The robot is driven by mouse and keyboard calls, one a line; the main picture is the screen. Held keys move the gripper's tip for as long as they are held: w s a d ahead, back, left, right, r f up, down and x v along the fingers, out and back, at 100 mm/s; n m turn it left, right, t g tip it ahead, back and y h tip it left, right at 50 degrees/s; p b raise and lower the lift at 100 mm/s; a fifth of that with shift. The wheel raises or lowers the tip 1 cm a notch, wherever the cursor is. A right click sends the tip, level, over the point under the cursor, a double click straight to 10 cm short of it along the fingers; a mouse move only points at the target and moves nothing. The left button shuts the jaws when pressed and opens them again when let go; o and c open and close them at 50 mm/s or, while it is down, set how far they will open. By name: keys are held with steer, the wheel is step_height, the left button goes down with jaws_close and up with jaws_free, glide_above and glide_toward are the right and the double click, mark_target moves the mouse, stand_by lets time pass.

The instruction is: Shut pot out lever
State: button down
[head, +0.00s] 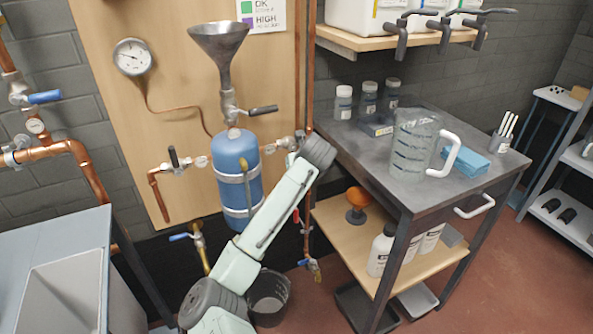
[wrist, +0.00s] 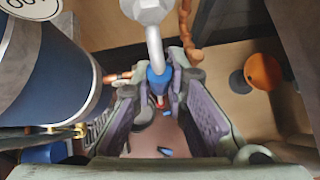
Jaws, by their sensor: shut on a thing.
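The pot (head: 238,175) is a blue upright cylinder with metal bands, under a grey funnel (head: 219,45); it also fills the left of the wrist view (wrist: 45,75). In the wrist view my gripper (wrist: 155,108) is to the right of the pot. Its purple-padded fingers are shut on a lever (wrist: 157,73), whose blue part lies between them below a grey metal stem and a hex fitting (wrist: 148,9). In the head view my arm hides the gripper and this lever. The valve fitting (head: 288,142) right of the pot shows just left of my arm.
A dark-handled valve (head: 173,157) is on the pot's left and another (head: 262,110) below the funnel. A workbench (head: 365,160) with a measuring jug (head: 412,142) stands close to the right. A dark bucket (head: 269,297) is on the floor below.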

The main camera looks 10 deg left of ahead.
steer(key=c, duration=1.6)
jaws_free()
steer(key=shift+a, duration=0.1)
steer(key=v, duration=1.2)
steer(key=shift+s, duration=0.1)
